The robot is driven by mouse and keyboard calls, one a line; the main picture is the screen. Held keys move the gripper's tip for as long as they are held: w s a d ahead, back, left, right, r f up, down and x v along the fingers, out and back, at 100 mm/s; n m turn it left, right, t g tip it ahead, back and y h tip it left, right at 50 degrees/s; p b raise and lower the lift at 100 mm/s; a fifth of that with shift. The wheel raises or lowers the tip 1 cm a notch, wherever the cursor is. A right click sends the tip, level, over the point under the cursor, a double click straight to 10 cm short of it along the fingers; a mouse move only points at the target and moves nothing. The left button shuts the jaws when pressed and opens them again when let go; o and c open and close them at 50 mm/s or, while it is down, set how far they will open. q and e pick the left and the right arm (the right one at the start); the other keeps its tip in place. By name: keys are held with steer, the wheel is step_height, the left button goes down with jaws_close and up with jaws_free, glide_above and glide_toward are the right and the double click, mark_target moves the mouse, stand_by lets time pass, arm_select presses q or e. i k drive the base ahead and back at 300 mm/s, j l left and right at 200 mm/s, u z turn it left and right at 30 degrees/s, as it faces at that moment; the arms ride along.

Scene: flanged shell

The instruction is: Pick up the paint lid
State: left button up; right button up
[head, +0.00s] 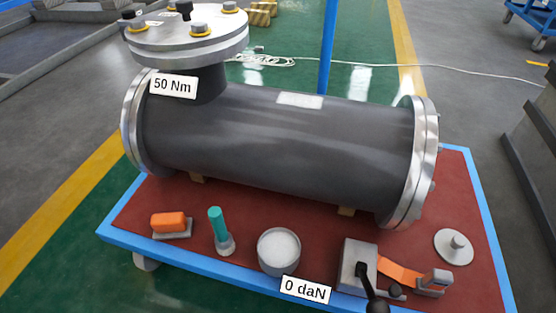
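A round grey disc with a small knob on top (454,247), which looks like the paint lid, lies flat near the right end of the red table top. A short round grey container with a pale top (279,250) stands near the front edge, left of the middle. I cannot tell for sure whether its pale top is paint or a cover. Neither of my grippers shows in the head view.
A large dark flanged shell (280,145) fills the back of the blue-edged table (330,215). Along the front are an orange block (169,222), a teal-handled tool (217,227), and a grey block with a black lever (358,266) beside an orange strap (400,272).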

mark_target(452, 246)
steer(key=z, duration=1.45)
steer(key=k+j+u, duration=0.1)
steer(key=j+u, duration=0.15)
steer(key=u, duration=0.25)
steer(key=j+u, duration=0.2)
steer(key=u, duration=0.25)
